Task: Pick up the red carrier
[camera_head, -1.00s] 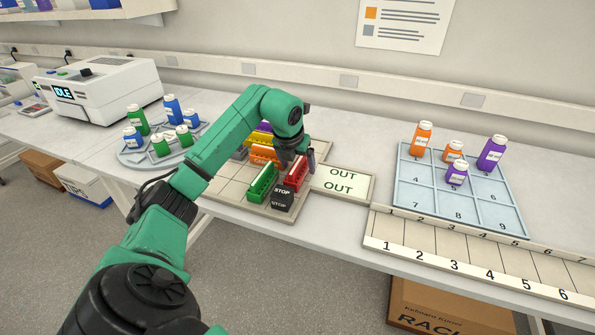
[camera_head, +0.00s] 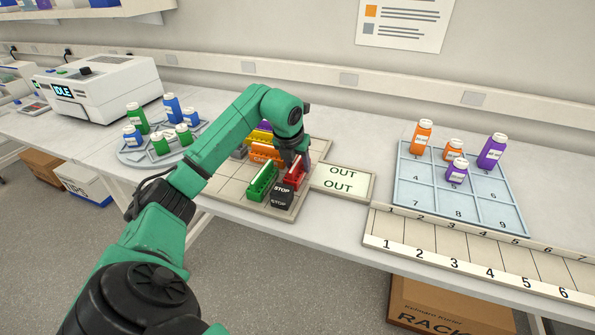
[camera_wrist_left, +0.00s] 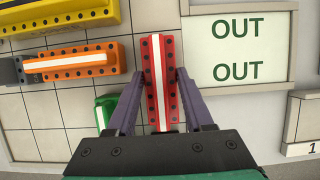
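The red carrier (camera_head: 295,172) stands on the tiled board, partly hidden by my left gripper in the head view. In the left wrist view the red carrier (camera_wrist_left: 157,85) is a long block with a white stripe. My left gripper (camera_wrist_left: 159,75) has one finger on each long side of it. The carrier looks upright and still at board level. My right gripper is in neither view.
A green carrier (camera_head: 262,183) and a black STOP block (camera_head: 282,196) stand close by. Orange (camera_wrist_left: 75,63) and yellow (camera_wrist_left: 60,15) carriers lie to the left in the wrist view. The OUT plate (camera_head: 343,182) is to the right.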

